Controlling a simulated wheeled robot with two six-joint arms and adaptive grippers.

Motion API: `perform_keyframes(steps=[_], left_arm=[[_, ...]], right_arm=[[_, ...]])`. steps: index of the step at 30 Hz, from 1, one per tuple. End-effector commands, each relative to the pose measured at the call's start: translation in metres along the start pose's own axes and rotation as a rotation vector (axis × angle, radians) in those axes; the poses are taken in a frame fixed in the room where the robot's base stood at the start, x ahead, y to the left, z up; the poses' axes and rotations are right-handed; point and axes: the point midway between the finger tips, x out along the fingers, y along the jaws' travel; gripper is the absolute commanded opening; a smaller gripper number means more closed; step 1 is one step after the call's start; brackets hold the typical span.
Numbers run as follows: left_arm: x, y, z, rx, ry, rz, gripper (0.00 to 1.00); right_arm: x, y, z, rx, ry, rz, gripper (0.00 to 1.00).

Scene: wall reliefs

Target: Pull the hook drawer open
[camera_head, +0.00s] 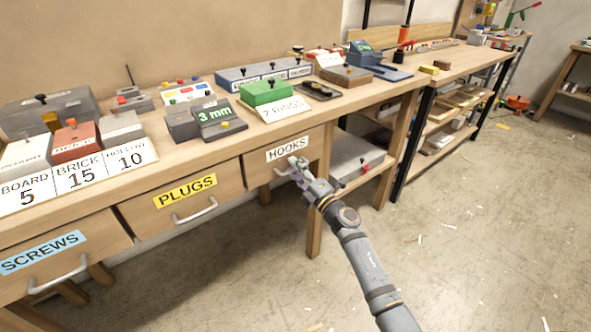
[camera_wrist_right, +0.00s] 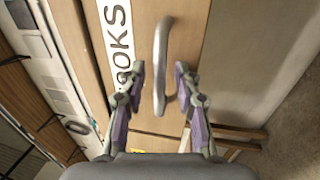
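The hook drawer (camera_head: 262,172) is the rightmost drawer of the wooden bench, with a white HOOKS label (camera_head: 288,148). Its front lies flush with the bench, so it looks shut. My right gripper (camera_head: 291,170) is at this drawer's front, over the handle. In the right wrist view my right gripper (camera_wrist_right: 160,78) is open, with one finger on each side of the metal bar handle (camera_wrist_right: 161,60). Gaps show between the fingers and the bar. The handle is mostly hidden by the gripper in the head view. My left gripper is not in view.
The plugs drawer (camera_head: 185,205) and the screws drawer (camera_head: 55,262) are to the left, both with bar handles. A grey box (camera_head: 352,158) sits on the shelf right of the hook drawer. The floor (camera_head: 450,240) in front is clear apart from small scraps.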

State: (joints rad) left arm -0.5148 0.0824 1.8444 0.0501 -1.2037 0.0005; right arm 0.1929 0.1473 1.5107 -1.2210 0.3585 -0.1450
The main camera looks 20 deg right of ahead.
Motion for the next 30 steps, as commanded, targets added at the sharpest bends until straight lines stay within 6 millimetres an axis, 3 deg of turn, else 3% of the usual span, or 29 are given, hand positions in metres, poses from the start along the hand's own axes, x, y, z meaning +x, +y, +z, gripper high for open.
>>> perform_keyframes(steps=[5,12,30], left_arm=[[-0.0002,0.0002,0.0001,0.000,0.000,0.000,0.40],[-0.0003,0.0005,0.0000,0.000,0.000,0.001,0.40],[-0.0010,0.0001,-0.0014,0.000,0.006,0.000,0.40]], right_arm=[[-0.0002,-0.0001,0.0001,0.000,0.000,0.000,0.32],[-0.0005,-0.0001,0.0002,0.000,0.000,0.000,0.00],[-0.0009,-0.0006,0.0002,0.001,-0.001,-0.002,0.00]])
